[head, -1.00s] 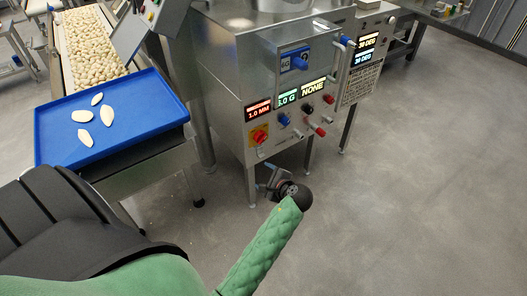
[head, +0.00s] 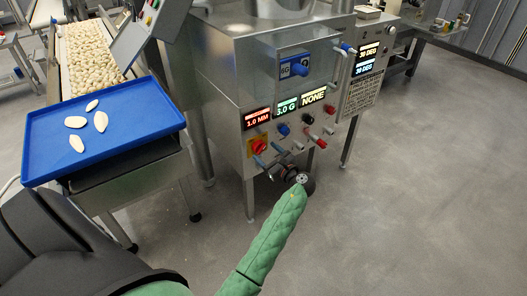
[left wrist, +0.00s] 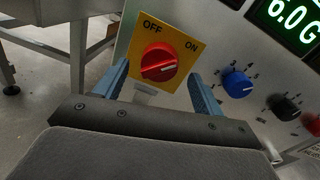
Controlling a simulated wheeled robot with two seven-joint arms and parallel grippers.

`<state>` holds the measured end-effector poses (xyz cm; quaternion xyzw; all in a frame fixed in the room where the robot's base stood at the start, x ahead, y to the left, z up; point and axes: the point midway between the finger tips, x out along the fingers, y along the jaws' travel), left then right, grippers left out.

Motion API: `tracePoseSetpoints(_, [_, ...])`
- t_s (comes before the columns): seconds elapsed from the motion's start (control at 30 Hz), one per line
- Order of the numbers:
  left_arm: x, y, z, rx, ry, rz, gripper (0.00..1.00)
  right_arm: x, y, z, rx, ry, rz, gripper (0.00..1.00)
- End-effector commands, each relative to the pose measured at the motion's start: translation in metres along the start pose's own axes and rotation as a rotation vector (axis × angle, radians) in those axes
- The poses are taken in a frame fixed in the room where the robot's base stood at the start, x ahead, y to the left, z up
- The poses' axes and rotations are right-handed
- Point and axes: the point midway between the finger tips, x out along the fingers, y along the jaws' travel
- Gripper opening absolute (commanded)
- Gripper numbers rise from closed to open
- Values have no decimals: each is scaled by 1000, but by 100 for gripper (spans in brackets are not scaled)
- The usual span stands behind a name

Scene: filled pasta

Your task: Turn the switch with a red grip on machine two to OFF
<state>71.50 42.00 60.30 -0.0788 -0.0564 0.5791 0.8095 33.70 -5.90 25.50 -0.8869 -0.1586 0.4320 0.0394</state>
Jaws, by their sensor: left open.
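The switch with a red grip (left wrist: 158,63) sits on a yellow plate (left wrist: 178,46) marked OFF at the upper left and ON at the right. A pale mark on the grip points right, toward ON. In the head view the switch (head: 258,147) is low on the left of the steel machine's front panel. My left gripper (head: 269,156) is open just in front of and below it. In the left wrist view its two blue fingers stand apart, one on each side of the grip, with no contact visible. My right gripper is not in view.
Right of the switch are a blue knob (left wrist: 237,83), a black knob (left wrist: 286,107) and lit displays (head: 286,104). A blue tray (head: 110,149) with several pasta pieces stands at the left. The floor at the right is clear.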

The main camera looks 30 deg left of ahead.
Motion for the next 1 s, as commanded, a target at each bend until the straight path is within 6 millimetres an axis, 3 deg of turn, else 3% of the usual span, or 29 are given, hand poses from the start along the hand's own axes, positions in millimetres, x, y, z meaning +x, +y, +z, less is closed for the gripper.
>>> tracePoseSetpoints(0.2, [21,0,0,-1,0,0,69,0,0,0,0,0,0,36])
tracePoseSetpoints(0.47, [23,0,0,-1,1,0,69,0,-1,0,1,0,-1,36])
tracePoseSetpoints(0.7, [23,0,0,-1,1,0,25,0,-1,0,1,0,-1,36])
tracePoseSetpoints(1.0, [22,0,0,-33,3,1,25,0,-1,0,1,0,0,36])
